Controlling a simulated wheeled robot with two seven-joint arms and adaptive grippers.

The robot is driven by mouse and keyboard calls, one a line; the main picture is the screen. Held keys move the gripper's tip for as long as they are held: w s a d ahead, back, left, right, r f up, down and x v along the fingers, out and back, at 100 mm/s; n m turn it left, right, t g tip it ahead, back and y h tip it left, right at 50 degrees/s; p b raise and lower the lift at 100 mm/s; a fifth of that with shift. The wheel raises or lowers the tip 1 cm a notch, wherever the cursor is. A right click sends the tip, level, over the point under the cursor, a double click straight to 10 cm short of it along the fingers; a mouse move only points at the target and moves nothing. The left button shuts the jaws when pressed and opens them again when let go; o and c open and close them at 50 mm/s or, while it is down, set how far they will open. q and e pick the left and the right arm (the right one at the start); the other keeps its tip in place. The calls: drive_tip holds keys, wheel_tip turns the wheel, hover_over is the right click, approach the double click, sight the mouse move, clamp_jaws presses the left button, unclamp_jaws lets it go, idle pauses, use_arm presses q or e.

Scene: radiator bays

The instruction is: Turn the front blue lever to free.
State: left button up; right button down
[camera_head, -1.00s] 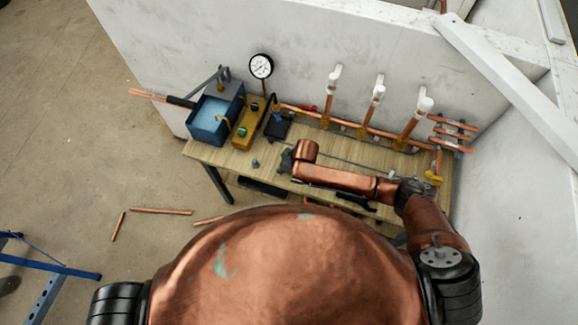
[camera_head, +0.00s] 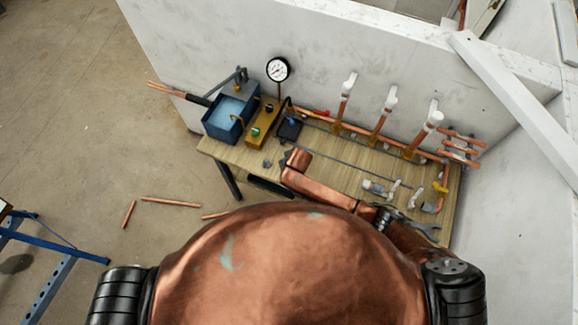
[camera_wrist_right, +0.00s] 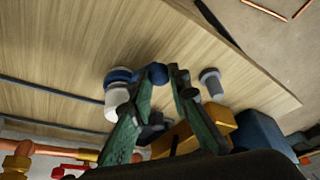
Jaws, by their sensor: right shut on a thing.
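In the right wrist view, a blue lever (camera_wrist_right: 122,75) with a round blue end sits on a white and grey fitting (camera_wrist_right: 117,101) at the bench. My right gripper (camera_wrist_right: 168,72) has its green fingers at the lever's blue end and is shut on it; the left finger partly covers the fitting. In the head view my right forearm reaches left over the bench, and its hand (camera_head: 291,160) hides the lever. The lever's exact angle is hard to tell. My left gripper is not in view.
A grey peg (camera_wrist_right: 210,82) stands close beside the fingers. A yellow pump block (camera_head: 262,124) and blue tank (camera_head: 228,112) stand at the bench's left. Copper pipes with white-topped risers (camera_head: 389,98) run along the wall. Loose fittings (camera_head: 376,187) lie at the right.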

drive_tip(key=shift+w+a+m, duration=0.1)
drive_tip(key=shift+a+m, duration=0.1)
drive_tip(key=shift+m, duration=0.1)
idle(0.4)
drive_tip(key=c, duration=1.8)
unclamp_jaws()
drive_tip(key=shift+r, duration=0.1)
drive_tip(key=v, duration=1.2)
drive_tip(key=x, duration=1.2)
